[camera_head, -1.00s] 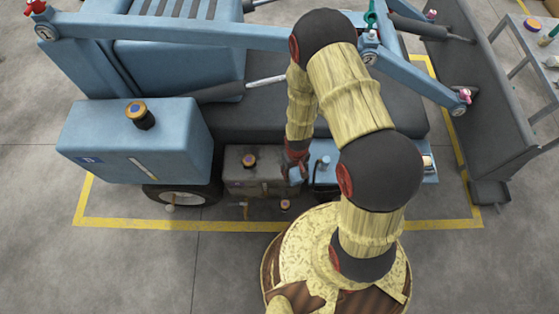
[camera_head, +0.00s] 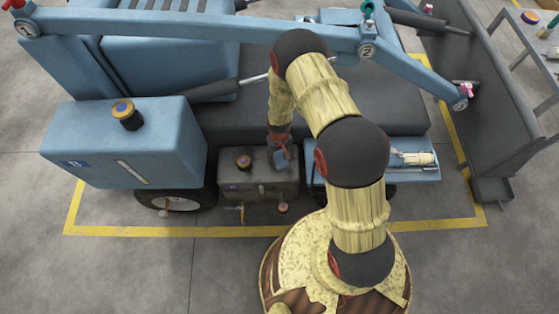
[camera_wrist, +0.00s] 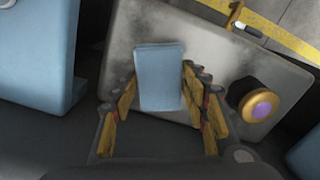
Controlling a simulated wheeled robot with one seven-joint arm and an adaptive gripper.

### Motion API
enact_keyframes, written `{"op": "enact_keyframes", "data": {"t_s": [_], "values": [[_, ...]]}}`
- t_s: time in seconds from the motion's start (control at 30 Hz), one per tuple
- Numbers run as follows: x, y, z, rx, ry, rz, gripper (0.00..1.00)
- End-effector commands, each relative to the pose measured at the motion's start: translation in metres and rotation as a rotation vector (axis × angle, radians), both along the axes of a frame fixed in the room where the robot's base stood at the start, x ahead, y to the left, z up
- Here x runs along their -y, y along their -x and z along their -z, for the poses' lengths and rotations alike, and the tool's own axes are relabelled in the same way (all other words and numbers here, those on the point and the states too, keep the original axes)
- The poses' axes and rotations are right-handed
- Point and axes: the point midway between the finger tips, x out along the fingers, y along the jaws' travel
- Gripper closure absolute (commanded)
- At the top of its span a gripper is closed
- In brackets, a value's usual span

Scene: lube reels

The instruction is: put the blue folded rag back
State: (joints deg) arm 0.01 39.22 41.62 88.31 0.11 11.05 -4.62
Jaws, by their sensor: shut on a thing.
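The blue folded rag (camera_head: 281,159) is held in my gripper (camera_head: 279,141) above a stained grey metal box (camera_head: 262,180). In the wrist view the rag (camera_wrist: 159,60) is a pale blue upright rectangle. The yellow-padded fingers of my gripper (camera_wrist: 159,82) stand on both sides of it, shut on it. The grey box (camera_wrist: 215,70) fills the background behind the rag. The contact between fingers and rag is partly hidden, and I cannot tell the rag's exact height above the box.
A cap with a purple centre (camera_wrist: 258,105) stands on the box, right of the rag. A large blue tank (camera_head: 125,145) is to the left. A blue shelf (camera_head: 345,172) with small items is to the right. The blue boom (camera_head: 190,27) crosses behind.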

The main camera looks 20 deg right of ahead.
Motion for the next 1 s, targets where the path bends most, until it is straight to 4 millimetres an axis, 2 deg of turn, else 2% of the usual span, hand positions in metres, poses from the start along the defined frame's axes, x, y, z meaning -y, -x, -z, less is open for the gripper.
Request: {"op": "enact_keyframes", "data": {"t_s": [0.03,0.1,0.5,0.53,0.83,1.0], "values": [[0.0000,0.0026,0.0142,-0.004,0.000,0.000,0.76],[0.0000,0.0020,0.0203,-0.003,0.000,0.000,0.76],[0.0001,0.0019,0.0232,-0.002,0.000,0.000,0.76],[0.0001,0.0019,0.0223,-0.002,0.000,0.000,0.54],[0.0001,0.0020,0.0218,-0.002,0.000,0.000,0.37],[0.0001,0.0020,0.0218,-0.002,0.000,0.000,0.37]]}}
